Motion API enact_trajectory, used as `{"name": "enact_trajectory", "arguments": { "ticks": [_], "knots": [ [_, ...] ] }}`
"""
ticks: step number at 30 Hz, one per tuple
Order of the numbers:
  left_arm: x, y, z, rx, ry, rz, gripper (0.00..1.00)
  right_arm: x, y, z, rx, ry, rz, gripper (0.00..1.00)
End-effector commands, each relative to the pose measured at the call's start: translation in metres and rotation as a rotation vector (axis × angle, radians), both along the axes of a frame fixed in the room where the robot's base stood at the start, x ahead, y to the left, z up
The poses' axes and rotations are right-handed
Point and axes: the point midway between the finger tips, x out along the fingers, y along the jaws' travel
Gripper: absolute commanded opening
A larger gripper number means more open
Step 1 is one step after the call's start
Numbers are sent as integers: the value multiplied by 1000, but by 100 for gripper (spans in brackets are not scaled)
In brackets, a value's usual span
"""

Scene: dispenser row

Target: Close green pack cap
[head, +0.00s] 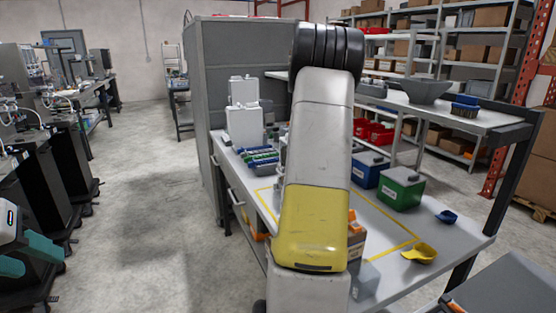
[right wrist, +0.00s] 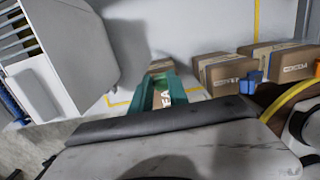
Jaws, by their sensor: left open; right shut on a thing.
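The green pack (head: 401,188) stands upright on the workbench (head: 455,232) in the head view, right of my raised arm. It has a dark grey top with a small knob. At this size I cannot tell how its cap sits. My left gripper (head: 25,256), with teal fingers, is open at the lower left edge of the head view, far from the pack. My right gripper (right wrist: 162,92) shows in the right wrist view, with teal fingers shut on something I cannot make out. A cardboard box shows behind the fingers. The green pack is not in that view.
A blue pack (head: 369,169) stands left of the green one. A yellow scoop (head: 420,253) and a blue scoop (head: 447,216) lie near the bench's right side. My arm hides the bench's middle. White containers (head: 244,122) stand at its left end. Cardboard boxes (right wrist: 228,73) show in the wrist view.

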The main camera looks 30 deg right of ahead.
Motion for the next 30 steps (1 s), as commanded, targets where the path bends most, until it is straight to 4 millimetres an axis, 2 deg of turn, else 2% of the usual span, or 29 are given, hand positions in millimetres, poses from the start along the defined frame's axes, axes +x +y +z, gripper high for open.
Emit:
{"name": "enact_trajectory", "arguments": {
  "ticks": [14, 15, 18, 26, 30],
  "knots": [
    [0, 0, 0, 0, 0, 0, 44, 0, 1, -2, 16, 1, 1, 0],
    [0, 0, 0, 0, 0, 0, 44, 0, 1, -2, 16, 1, 1, 24],
    [0, 0, 0, 0, 0, 0, 44, 0, 0, -2, 16, 1, 1, 44],
    [0, 0, 0, 0, 0, 0, 44, 0, 0, -1, 14, 0, 0, 44],
    [0, 0, 0, 0, 0, 0, 44, 0, 0, 6, 13, 0, 0, 44]
  ]
}}
